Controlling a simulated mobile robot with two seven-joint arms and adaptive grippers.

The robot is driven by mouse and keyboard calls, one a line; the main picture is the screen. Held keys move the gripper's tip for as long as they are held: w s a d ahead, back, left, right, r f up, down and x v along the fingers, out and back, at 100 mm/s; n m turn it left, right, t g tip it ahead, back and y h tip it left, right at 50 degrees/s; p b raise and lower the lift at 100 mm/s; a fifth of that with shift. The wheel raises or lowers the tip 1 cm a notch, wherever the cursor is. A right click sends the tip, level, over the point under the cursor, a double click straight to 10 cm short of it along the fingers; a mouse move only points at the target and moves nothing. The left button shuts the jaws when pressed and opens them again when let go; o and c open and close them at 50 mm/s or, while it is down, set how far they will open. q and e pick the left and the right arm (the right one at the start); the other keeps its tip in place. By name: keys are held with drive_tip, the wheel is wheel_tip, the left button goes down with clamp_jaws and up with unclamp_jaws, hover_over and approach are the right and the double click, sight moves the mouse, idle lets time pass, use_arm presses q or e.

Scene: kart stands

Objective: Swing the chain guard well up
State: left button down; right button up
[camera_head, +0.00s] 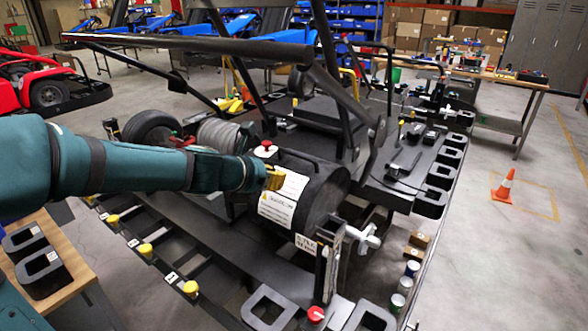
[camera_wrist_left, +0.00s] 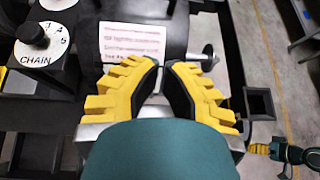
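A black rounded cover (camera_head: 325,200) with white labels sits in the middle of the kart in the head view; it may be the chain guard, but I cannot be sure. My left gripper (camera_head: 274,178) is at its upper left side, by the labels. Contact cannot be told. A dial marked CHAIN (camera_wrist_left: 38,50) is at the upper left there. My right gripper (camera_wrist_left: 262,148) shows small at the lower right; its opening is unclear.
Black frame tubes (camera_head: 220,45) cross above the cover. A red button (camera_head: 265,148) stands close to my left gripper. A workbench (camera_head: 500,80) and an orange cone (camera_head: 504,187) stand right, with clear floor around the cone.

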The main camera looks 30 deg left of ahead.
use_arm(q)
drive_tip(key=b, duration=0.5)
approach(314, 169)
drive_tip(key=f, duration=0.4)
drive_tip(key=shift+w+d+f, duration=0.1)
drive_tip(key=shift+w+f, duration=0.1)
drive_tip(key=shift+w, duration=0.1)
drive_tip(key=shift+w+d+r+p, duration=0.1)
drive_tip(key=shift+w+r+p, duration=0.25)
drive_tip(key=shift+w+p, duration=0.2)
drive_tip(key=shift+w+d+r+p, duration=0.1)
drive_tip(key=shift+w+r+p, duration=0.3)
drive_tip(key=shift+w, duration=0.2)
drive_tip(key=shift+w+r, duration=0.1)
drive_tip(key=shift+w, duration=0.55)
